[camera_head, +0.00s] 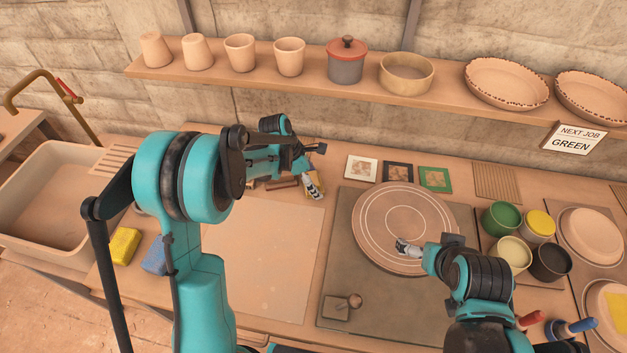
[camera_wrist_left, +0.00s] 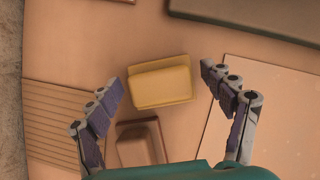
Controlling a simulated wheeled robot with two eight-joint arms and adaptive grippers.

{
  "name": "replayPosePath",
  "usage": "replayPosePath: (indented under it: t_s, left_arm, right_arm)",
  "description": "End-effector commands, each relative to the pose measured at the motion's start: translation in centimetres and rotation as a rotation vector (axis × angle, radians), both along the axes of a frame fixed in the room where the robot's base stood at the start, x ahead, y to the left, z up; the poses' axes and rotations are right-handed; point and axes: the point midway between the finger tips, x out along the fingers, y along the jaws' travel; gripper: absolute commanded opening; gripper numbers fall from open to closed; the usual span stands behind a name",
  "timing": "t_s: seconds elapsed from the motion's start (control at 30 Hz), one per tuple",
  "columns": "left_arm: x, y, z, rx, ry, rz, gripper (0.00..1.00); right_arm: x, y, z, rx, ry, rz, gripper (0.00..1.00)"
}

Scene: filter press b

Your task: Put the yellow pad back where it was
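A yellow block-shaped pad (camera_wrist_left: 160,82) lies on the bench between the spread fingers of my left gripper in the left wrist view, with nothing gripped. In the head view this spot is mostly hidden by my left gripper (camera_head: 316,170), which hangs over the back of the bench beyond the pale board. Another yellow pad (camera_head: 125,246) lies beside a blue pad (camera_head: 155,256) near the sink. My left gripper (camera_wrist_left: 166,88) is open. My right gripper (camera_head: 408,247) is over the round wheel (camera_head: 402,205); its finger opening is not clear.
A brown block (camera_wrist_left: 140,142) lies close to the pad, and a slatted board (camera_wrist_left: 55,120) is at its left. The pale board (camera_head: 262,275) is clear. Colour tiles (camera_head: 435,178) lie along the back. Paint pots (camera_head: 501,218) stand at right, under a loaded shelf (camera_head: 330,85).

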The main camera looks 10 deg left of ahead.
Motion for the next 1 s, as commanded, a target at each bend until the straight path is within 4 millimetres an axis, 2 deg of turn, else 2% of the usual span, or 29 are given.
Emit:
replayPosePath:
  t_s: [0.37,0.47,0.8,1.0]
  left_arm:
    - [0.0,0.1,0.7,0.0,0.0,0.001,0.85]
    - [-0.3,0.7,2.1,0.0,0.0,0.001,0.85]
    - [-1.4,3.2,8.9,0.0,0.001,0.002,0.85]
    - [-1.7,4.1,11.1,0.0,-0.001,0.0,0.85]
  right_arm:
    - [0.0,0.0,0.5,0.0,0.0,0.0,0.96]
    - [0.0,0.0,1.0,0.0,0.0,0.0,0.96]
    - [0.0,0.0,3.2,0.0,0.0,0.0,0.96]
    - [0.0,0.0,3.8,0.0,0.0,0.0,0.96]
